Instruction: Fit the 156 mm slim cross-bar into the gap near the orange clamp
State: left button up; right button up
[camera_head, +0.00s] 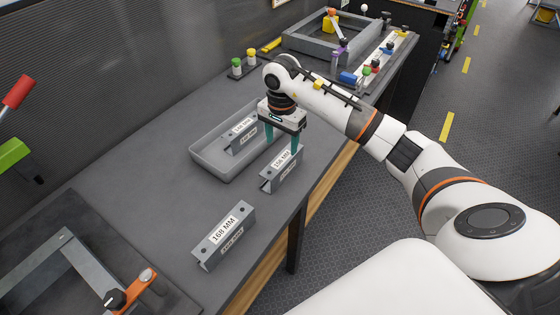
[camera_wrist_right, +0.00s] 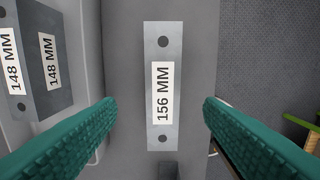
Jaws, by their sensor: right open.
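The 156 mm cross-bar (camera_head: 281,172) is a grey metal piece with a white label, on the bench beside the tray's right side. In the right wrist view it (camera_wrist_right: 163,132) lies lengthwise between my teal fingers. My right gripper (camera_head: 282,142) is open above it, one finger on each side, with visible space between fingers and bar. The orange clamp (camera_head: 139,287) sits with a black knob on a grey frame (camera_head: 50,253) at the lower left; the frame is cut off by the picture edge, so I cannot tell the gap clearly. My left gripper is out of view.
A grey tray (camera_head: 203,165) holds a 148 mm bar (camera_wrist_right: 48,60). A 168 mm bar (camera_head: 224,236) lies nearer, close to the bench's right edge. Another grey frame (camera_head: 296,43) and several small coloured parts stand at the back. The bench left of the tray is clear.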

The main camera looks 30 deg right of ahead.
aim_at(282, 159)
notch_tip(282, 159, down, 2)
jog(key=shift+s+f, duration=0.1)
jog(key=shift+f+p, duration=0.3)
notch_tip(282, 159, down, 4)
jog(key=shift+s+f+p, duration=0.1)
jog(key=shift+s+p, duration=0.05)
jog(key=shift+p, duration=1)
jog(key=shift+f, duration=0.55)
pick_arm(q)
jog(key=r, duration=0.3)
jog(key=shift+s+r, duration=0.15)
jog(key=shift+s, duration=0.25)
pick_arm(e)
jog(key=c, duration=1.1)
